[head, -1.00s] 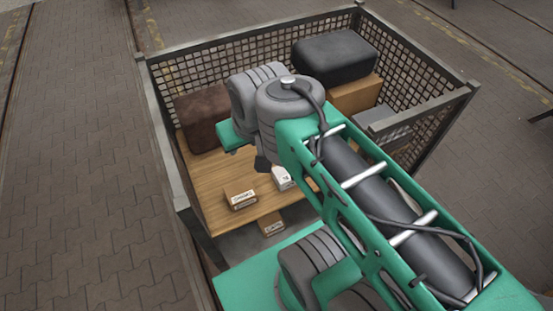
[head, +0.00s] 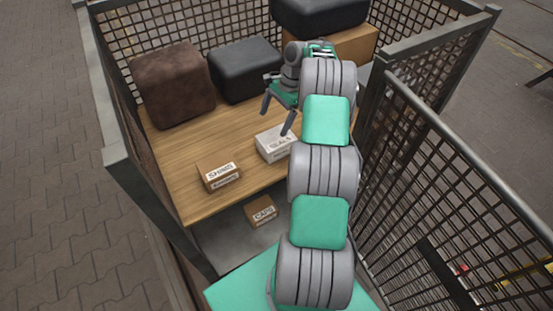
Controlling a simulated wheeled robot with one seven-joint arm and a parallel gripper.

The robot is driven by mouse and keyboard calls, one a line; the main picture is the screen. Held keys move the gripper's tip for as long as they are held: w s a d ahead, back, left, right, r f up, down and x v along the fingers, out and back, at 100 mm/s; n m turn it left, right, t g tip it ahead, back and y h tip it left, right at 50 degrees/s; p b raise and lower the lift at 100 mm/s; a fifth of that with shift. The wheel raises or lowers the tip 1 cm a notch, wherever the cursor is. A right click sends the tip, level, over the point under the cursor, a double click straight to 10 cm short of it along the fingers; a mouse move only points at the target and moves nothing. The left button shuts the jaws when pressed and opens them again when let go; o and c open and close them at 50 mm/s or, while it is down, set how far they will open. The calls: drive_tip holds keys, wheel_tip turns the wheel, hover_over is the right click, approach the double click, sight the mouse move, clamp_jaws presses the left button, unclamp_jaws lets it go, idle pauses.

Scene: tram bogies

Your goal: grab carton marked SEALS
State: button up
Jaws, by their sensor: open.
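The white carton marked SEALS (head: 270,147) lies on the wooden shelf (head: 180,155) inside the mesh cage.
A brown carton marked SHINS or similar (head: 218,175) stands left of the white one. A carton marked CAPS (head: 261,211) sits lower, below the shelf edge. A brown case (head: 172,84) and a black case (head: 245,69) stand behind. Mesh walls (head: 440,150) enclose the right side.

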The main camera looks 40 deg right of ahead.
sight(277, 137)
drive_tip(key=shift+m, duration=0.6)
drive_tip(key=f, duration=0.2)
drive_tip(key=d+f, duration=0.1)
drive_tip(key=f, duration=0.1)
drive_tip(key=s+f+b, duration=0.1)
drive_tip(key=f, duration=0.1)
drive_tip(key=shift+d, duration=0.4)
drive_tip(key=b+x, duration=0.2)
drive_tip(key=x, duration=0.4)
drive_tip(key=shift+s+a+f, duration=0.1)
drive_tip(key=shift+a+f, duration=0.05)
drive_tip(key=shift+a, duration=0.15)
drive_tip(key=shift+a+f, duration=0.1)
drive_tip(key=shift+f, duration=0.2)
drive_tip(key=shift+f, duration=0.25)
drive_tip(key=shift+c, duration=0.6)
drive_tip(key=c, duration=1)
drive_tip(key=shift+c, duration=0.9)
drive_tip(key=shift+r+b, duration=0.1)
drive_tip(key=shift+b, duration=0.2)
